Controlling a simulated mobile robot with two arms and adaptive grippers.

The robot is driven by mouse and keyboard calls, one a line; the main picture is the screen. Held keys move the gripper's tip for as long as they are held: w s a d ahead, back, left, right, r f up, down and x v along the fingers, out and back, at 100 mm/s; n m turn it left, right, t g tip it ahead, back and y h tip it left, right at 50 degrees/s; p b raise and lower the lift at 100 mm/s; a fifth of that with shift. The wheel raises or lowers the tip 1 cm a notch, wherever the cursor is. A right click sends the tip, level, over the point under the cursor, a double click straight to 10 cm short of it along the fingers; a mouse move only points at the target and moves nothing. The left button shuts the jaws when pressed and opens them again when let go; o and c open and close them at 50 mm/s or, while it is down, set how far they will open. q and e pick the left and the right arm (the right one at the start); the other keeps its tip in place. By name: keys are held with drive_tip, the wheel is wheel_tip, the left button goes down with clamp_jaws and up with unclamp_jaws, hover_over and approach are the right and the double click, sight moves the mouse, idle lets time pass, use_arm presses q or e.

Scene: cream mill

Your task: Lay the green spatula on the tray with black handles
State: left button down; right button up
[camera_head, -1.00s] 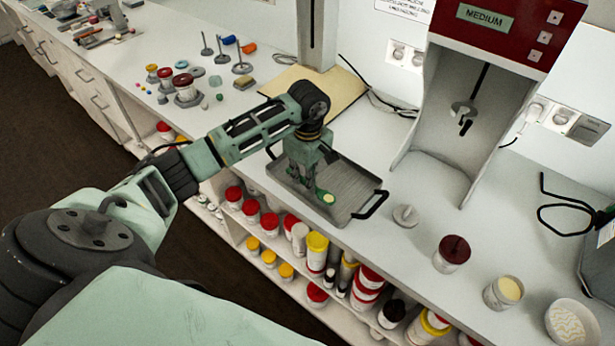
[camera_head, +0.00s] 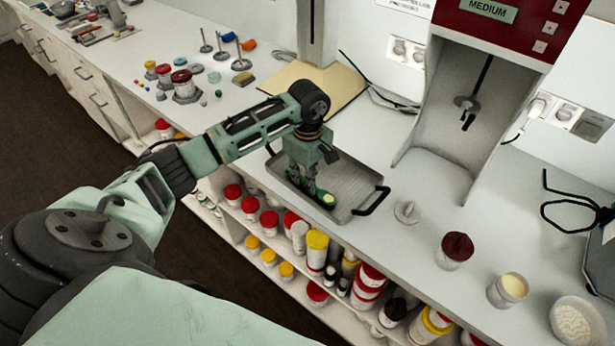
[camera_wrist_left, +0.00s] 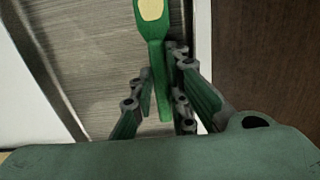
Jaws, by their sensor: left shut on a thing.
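The grey tray with black handles (camera_head: 352,180) lies on the white counter. My left gripper (camera_head: 311,192) points down over the tray's near left part. It is shut on the green spatula (camera_head: 327,199), whose pale-spotted end sticks out to the right in the head view. In the left wrist view the green spatula (camera_wrist_left: 154,55) runs between the fingers of my left gripper (camera_wrist_left: 160,105), with the tray's grey surface (camera_wrist_left: 85,60) beneath. I cannot tell whether the spatula touches the tray. My right gripper is not in view.
A tan board (camera_head: 335,85) lies behind the tray. A white machine with a red top (camera_head: 500,35) stands to the right. A dark-red-lidded jar (camera_head: 455,250) and a cream-filled cup (camera_head: 507,290) stand at the right. Lidded jars fill the shelf below the counter.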

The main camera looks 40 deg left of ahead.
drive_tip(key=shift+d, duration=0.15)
use_arm(q)
drive_tip(key=c, duration=1.6)
unclamp_jaws()
drive_tip(key=shift+c, duration=0.2)
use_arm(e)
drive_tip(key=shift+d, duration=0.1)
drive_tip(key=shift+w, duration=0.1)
